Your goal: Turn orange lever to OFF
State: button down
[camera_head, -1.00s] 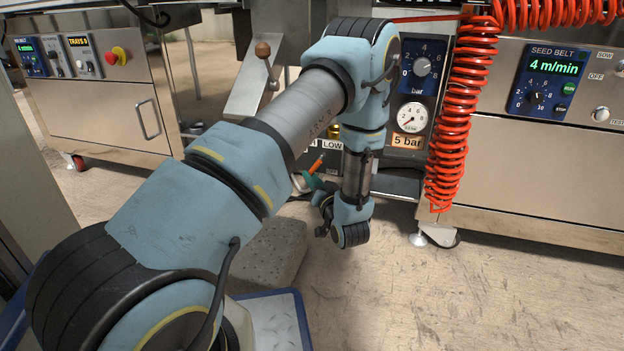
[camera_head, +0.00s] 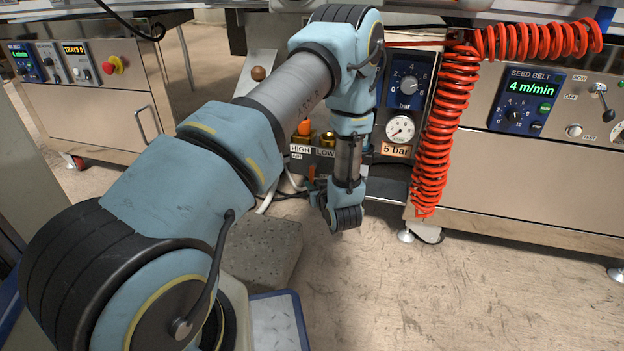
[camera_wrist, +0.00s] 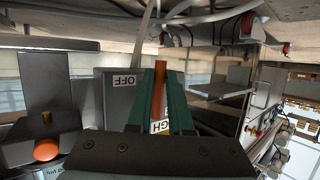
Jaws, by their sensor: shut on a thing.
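The orange lever (camera_wrist: 160,68) stands between the green fingers of my gripper (camera_wrist: 160,98) in the wrist view. The fingers are shut on it, with its tip showing between them. An OFF label (camera_wrist: 124,82) is on a grey block just left of the fingers. A HIGH label (camera_wrist: 160,127) shows partly between the fingers. In the head view my gripper is low behind the wrist and mostly hidden, below the HIGH (camera_head: 300,149) and LOW (camera_head: 326,152) labels. The lever's angle and base are hard to make out there.
An orange round knob (camera_wrist: 47,150) is left of my gripper; it also shows in the head view (camera_head: 304,127). A red coiled hose (camera_head: 433,150) hangs right of my arm, beside the pressure gauge (camera_head: 400,128). A stone block (camera_head: 262,250) lies on the floor. Floor at right is clear.

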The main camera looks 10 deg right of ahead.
jog(key=shift+s+d, duration=0.1)
dwell(0.4)
jog(key=c, duration=0.8)
grip_release()
jog(key=shift+c, duration=0.2)
jog(key=a+p+v, duration=0.1)
jog(key=p+v, duration=0.3)
jog(key=v, duration=0.6)
jog(key=shift+s+d+r, duration=0.2)
jog(key=shift+s+d, duration=0.1)
jog(key=shift+d, duration=0.15)
